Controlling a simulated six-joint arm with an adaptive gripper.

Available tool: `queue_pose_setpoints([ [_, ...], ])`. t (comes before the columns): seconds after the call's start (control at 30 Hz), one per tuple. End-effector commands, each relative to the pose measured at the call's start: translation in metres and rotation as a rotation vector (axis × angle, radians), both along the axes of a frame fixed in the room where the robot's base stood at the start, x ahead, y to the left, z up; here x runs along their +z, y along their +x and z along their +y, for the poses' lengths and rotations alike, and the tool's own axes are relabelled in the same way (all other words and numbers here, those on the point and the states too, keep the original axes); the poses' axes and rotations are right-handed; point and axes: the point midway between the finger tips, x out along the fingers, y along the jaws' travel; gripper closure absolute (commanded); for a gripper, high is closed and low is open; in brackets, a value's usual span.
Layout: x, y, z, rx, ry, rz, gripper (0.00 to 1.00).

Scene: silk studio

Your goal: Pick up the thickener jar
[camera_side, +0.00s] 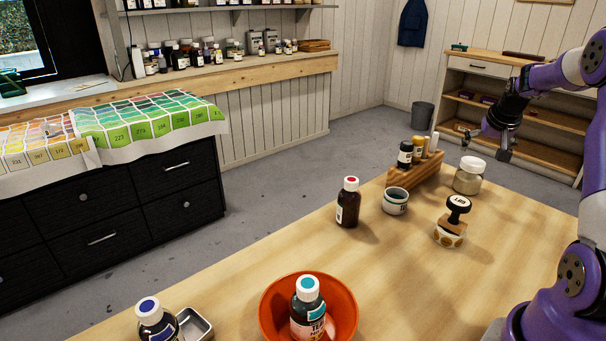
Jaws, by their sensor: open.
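A clear glass jar with a white lid (469,176), which looks like the thickener jar, stands upright at the table's far right. Its contents look pale; I cannot read a label. My gripper (484,143) is open and empty in the air, above the jar in the picture. It is apart from the jar, and nothing is between its fingers.
A wooden rack (414,174) with small bottles stands just left of the jar. A grey-white cup (395,202), a black-handled stamp (455,213) and a dark red-capped bottle (348,204) stand nearby. An orange bowl (349,301) holds a teal-capped bottle (307,312). The table (290,245) has bare wood between.

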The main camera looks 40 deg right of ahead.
Motion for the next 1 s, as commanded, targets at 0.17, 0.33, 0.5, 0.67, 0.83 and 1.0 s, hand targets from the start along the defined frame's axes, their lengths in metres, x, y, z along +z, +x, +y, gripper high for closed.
queue_pose_setpoints([
  [0.17,-0.027,0.008,-0.011,0.001,0.004,0.002,0.00],
  [0.33,-0.039,0.013,-0.016,0.002,0.002,0.002,0.00],
  [0.5,-0.064,0.022,-0.024,0.003,0.005,0.004,0.00],
  [0.67,-0.079,0.027,-0.032,0.003,0.002,0.003,0.00],
  [0.83,-0.081,0.028,-0.033,0.003,0.000,0.002,0.00],
  [1.0,-0.081,0.028,-0.033,0.003,0.001,0.003,0.40],
])
